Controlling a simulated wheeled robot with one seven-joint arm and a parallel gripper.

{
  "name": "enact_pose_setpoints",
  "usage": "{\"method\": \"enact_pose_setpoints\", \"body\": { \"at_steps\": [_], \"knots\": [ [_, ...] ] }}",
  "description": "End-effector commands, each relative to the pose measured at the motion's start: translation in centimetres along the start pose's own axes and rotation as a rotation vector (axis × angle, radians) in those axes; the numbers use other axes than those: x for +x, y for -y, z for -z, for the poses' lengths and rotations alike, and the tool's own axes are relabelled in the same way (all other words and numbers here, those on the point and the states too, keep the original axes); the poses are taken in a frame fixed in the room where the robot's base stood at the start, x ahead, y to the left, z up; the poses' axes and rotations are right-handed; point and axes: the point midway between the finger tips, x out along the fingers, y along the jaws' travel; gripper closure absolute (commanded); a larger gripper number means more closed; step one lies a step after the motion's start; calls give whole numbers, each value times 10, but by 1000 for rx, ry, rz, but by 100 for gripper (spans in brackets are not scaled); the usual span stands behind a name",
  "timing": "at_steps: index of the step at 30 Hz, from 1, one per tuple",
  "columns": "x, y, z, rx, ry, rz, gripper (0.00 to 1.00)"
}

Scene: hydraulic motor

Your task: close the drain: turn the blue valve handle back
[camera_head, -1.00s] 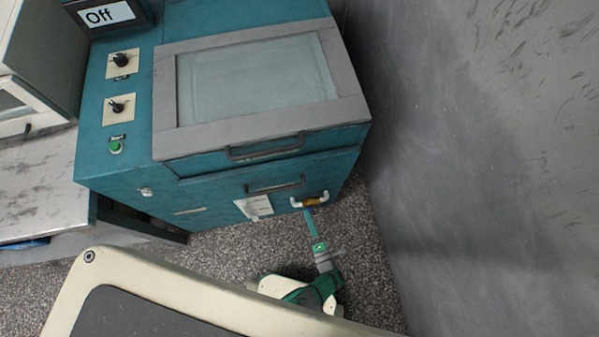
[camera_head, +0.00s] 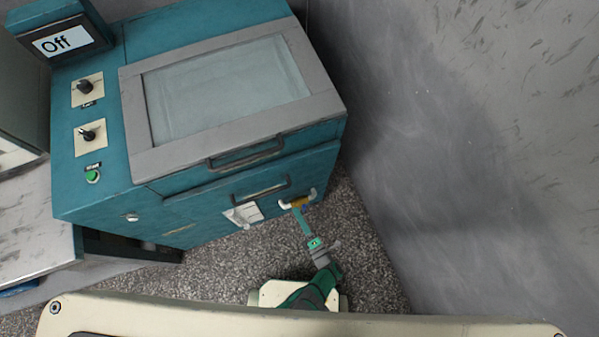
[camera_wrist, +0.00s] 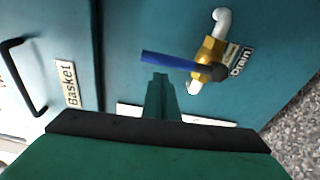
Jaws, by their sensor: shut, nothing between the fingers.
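The blue valve handle (camera_wrist: 168,60) shows in the wrist view, sticking out to the left from the brass valve body (camera_wrist: 208,52) on a white pipe. A "Drain" label (camera_wrist: 240,62) is beside the valve. In the head view the brass valve (camera_head: 299,202) is low on the right of the teal machine's front. My gripper (camera_wrist: 160,80) is shut and empty, its fingertips just below the blue handle in the wrist view. I cannot tell whether they touch it. In the head view my gripper (camera_head: 302,215) reaches up to the valve from below.
The teal machine (camera_head: 160,215) has a windowed lid, dark handles and a panel reading "Off" (camera_head: 55,42). A "Basket" label (camera_wrist: 68,84) and a black handle (camera_wrist: 18,75) are left of the valve. A grey wall (camera_head: 450,130) stands to the right, with speckled floor between.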

Motion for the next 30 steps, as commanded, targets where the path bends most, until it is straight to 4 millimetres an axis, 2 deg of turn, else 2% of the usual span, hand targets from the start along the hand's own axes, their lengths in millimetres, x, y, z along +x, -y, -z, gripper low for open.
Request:
{"method": "enact_pose_setpoints", "body": {
  "at_steps": [1, 6, 17, 24, 30],
  "knots": [
    [2, 0, 8, 2, -3, 0, 100],
    [8, -2, 23, 1, 4, 0, 100],
    [-30, -1, 20, 0, 7, 1, 100],
    [-65, -1, 20, 1, 8, 0, 100],
    [-84, -1, 20, 0, 6, 0, 100]
  ]
}}
